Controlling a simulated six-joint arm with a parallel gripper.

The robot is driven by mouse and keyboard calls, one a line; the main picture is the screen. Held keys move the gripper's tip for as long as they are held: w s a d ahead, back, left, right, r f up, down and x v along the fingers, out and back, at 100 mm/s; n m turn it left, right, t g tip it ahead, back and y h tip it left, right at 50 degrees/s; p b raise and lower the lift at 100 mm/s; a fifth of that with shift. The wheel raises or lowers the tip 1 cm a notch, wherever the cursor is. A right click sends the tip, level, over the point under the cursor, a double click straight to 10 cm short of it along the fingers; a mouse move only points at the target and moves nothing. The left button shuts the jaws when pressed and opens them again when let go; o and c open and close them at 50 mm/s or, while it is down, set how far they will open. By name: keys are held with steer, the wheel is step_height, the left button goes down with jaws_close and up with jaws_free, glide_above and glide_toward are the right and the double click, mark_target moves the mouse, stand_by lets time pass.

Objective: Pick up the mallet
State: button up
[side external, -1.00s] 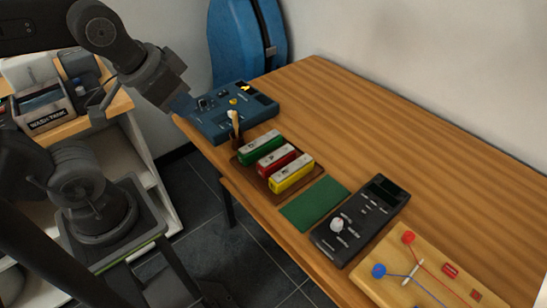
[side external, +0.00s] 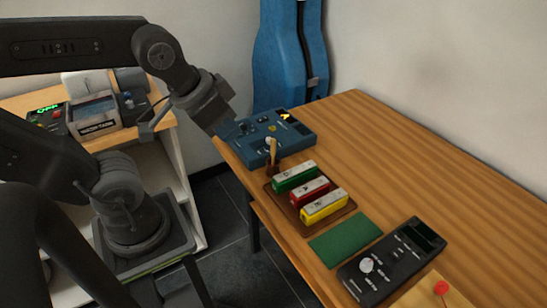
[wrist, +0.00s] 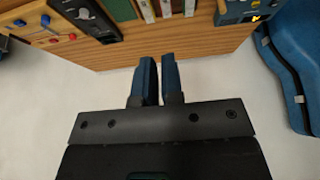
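The mallet (side external: 273,152) has a wooden stick and a pale round head. It stands upright in a small dark holder (side external: 273,169) in front of the blue box in the side view. My gripper (side external: 228,128) is to the left of the mallet, beside the blue box's left end and apart from the mallet. In the wrist view its two blue fingers (wrist: 160,75) have a narrow gap with nothing between them. The mallet is not visible in the wrist view.
A blue box with knobs (side external: 297,133) is close to my gripper. A brown tray (side external: 290,214) holds green, red and yellow bars. A green mat (side external: 345,239), a black meter (side external: 392,262) and a wooden board (wrist: 30,30) lie farther along. The table's back part (side external: 440,180) is clear.

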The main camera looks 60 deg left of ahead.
steer(key=o, duration=0.7)
steer(key=n+g, duration=0.6)
steer(key=n, duration=1.5)
glide_above(273, 155)
step_height(273, 155, down, 9)
steer(key=shift+w+a+f, duration=0.15)
steer(key=shift+w+f, duration=0.05)
step_height(273, 155, down, 8)
steer(key=shift+f, duration=0.1)
steer(key=shift+a+f, duration=0.2)
steer(key=shift+f, duration=2.3)
